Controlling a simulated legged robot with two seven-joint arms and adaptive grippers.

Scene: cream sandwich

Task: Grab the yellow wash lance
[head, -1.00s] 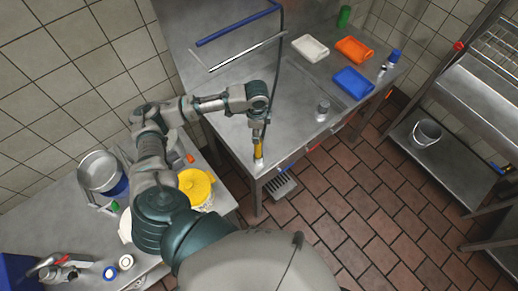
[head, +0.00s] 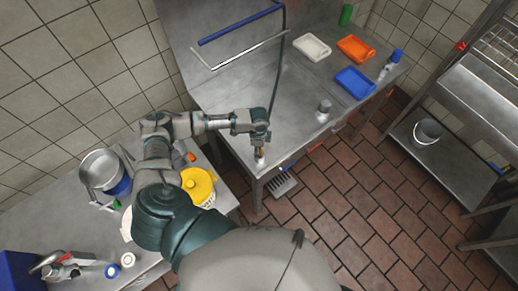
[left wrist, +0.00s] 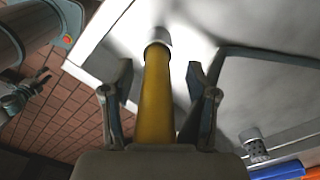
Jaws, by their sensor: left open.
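The yellow wash lance (left wrist: 156,95) stands between the two fingers of my left gripper (left wrist: 159,82) in the left wrist view. The fingers are open, one on each side, with gaps to the lance. In the head view my left gripper (head: 260,142) is above the near corner of the steel table and hides most of the lance. Only its pale lower end (head: 260,161) and a little yellow show. What looks like my right gripper (left wrist: 30,92) is small and dark at the left of the wrist view; its jaws are unclear.
The steel table (head: 240,90) holds a white tray (head: 312,46), an orange tray (head: 355,48), a blue tray (head: 355,80) and a grey shaker (head: 324,110). A dark hose (head: 279,75) hangs above the gripper. A yellow-lidded tub (head: 198,184) stands on the left counter.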

